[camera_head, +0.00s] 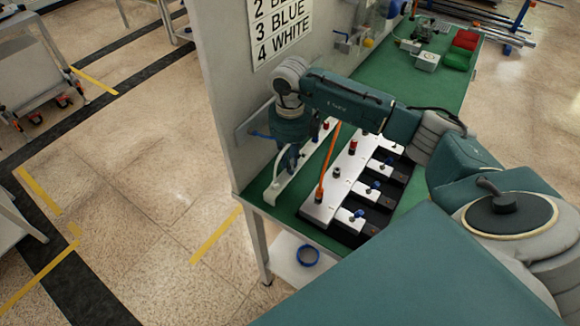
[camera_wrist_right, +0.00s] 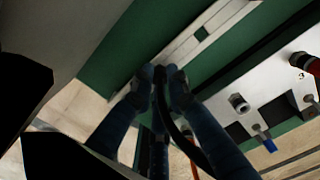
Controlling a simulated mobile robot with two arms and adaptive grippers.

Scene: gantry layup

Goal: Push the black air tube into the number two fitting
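My right gripper (camera_head: 291,168) points down over the white rail (camera_head: 275,191) at the left of the green bench. My left gripper is not in view.
An orange tube (camera_head: 328,163) stands in the nearest fitting. A red-topped fitting (camera_head: 352,146) stands beyond the empty one. Blue-handled valves line the manifold's right side. A panel (camera_head: 222,90) with a colour list rises at the left. A blue ring (camera_head: 308,255) lies on a lower shelf.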

